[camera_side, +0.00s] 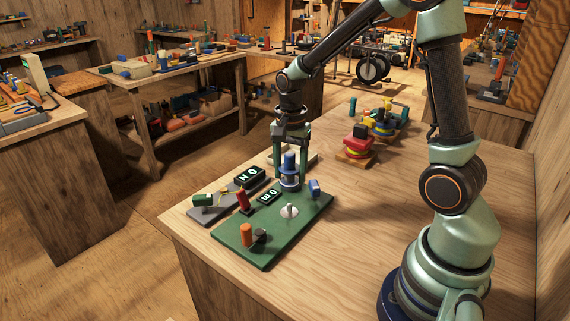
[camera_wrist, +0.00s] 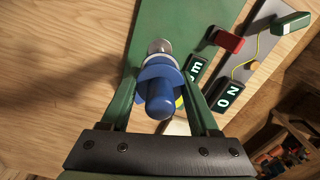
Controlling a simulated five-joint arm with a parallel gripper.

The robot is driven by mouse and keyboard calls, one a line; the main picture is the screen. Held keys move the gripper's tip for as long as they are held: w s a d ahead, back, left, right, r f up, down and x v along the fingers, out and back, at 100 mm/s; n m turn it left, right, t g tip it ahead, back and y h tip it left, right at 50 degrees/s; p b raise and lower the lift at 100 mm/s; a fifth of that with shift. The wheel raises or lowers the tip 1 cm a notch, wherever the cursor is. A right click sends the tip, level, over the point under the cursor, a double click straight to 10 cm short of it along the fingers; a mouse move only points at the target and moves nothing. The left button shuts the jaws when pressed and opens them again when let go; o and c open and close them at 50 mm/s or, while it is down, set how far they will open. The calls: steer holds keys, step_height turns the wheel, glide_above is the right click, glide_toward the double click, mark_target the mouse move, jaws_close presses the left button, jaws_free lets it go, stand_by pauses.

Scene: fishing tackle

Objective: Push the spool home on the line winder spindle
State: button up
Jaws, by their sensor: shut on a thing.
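The blue spool (camera_side: 290,163) stands upright low over the far end of the green board (camera_side: 247,250). My gripper (camera_side: 291,172) points down and is shut on it. In the wrist view the spool (camera_wrist: 160,95) sits between the two green fingers of my gripper (camera_wrist: 163,100), its round flange facing away from me. A pale metal post (camera_side: 290,210) stands on the board, nearer the side camera than the spool; it also shows beyond the flange in the wrist view (camera_wrist: 160,47). The spool's underside is hidden, so I cannot tell whether a spindle is inside it.
The table's right is clear.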

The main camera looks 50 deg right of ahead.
mark_target(290, 204)
steer(key=shift+f, duration=0.15)
steer(key=shift+f, duration=2.75)
steer(key=shift+f, duration=1.85)
steer(key=o, duration=1.5)
steer(key=shift+r, duration=0.15)
step_height(290, 204, up, 12)
steer(key=shift+f, duration=0.1)
